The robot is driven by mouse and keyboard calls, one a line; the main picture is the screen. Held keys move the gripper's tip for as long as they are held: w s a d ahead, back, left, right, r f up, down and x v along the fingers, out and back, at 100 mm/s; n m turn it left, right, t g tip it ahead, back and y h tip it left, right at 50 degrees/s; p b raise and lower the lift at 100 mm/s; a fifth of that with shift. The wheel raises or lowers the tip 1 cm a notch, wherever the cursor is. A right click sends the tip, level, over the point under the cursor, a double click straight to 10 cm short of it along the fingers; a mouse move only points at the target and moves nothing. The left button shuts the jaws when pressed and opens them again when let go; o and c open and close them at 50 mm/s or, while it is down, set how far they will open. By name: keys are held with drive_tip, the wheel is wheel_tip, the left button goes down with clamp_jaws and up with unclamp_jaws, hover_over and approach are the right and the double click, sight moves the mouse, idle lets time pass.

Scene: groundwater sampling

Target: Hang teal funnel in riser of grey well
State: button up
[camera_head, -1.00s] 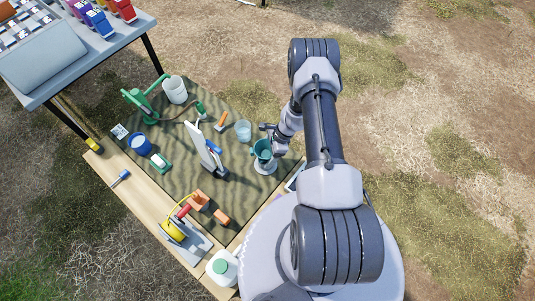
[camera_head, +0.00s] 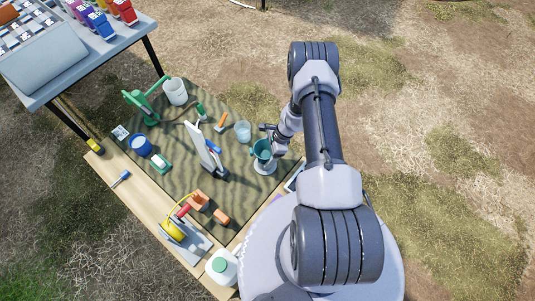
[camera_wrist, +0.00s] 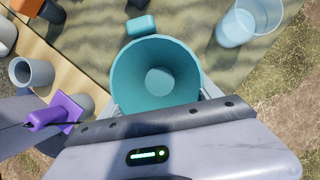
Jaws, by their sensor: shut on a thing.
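The teal funnel (camera_head: 264,147) is upright at the right side of the mat, with its wide mouth facing up. In the wrist view the funnel (camera_wrist: 157,70) is directly in front of my gripper (camera_wrist: 158,105), which is shut on its near side. A round light-grey base (camera_head: 265,168), perhaps the grey well, shows just under the funnel in the head view. The riser's top is hidden by the funnel and my gripper, so I cannot tell whether the funnel's stem is inside it or above it.
A clear cup (camera_head: 243,130) stands close left of the funnel; it also shows in the wrist view (camera_wrist: 237,25). A grey tube (camera_wrist: 31,72) and purple piece (camera_wrist: 58,108) are left in the wrist view.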

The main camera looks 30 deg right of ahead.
drive_tip(key=shift+s+f, duration=0.25)
drive_tip(key=shift+f, duration=0.35)
drive_tip(key=shift+s+f, duration=0.2)
drive_tip(key=shift+f, duration=0.4)
drive_tip(key=o, duration=1.5)
drive_tip(key=shift+c, duration=0.2)
drive_tip(key=r+p, duration=0.1)
drive_tip(key=d+r+p, duration=0.1)
drive_tip(key=r, duration=0.1)
drive_tip(key=d+r+p, duration=0.1)
drive_tip(key=r, duration=0.1)
drive_tip(key=shift+w, duration=0.3)
drive_tip(key=p+v, duration=0.6)
drive_tip(key=v, duration=0.8)
drive_tip(key=shift+s+a+r, duration=0.2)
drive_tip(key=shift+a+r, duration=0.05)
drive_tip(key=shift+a, duration=0.05)
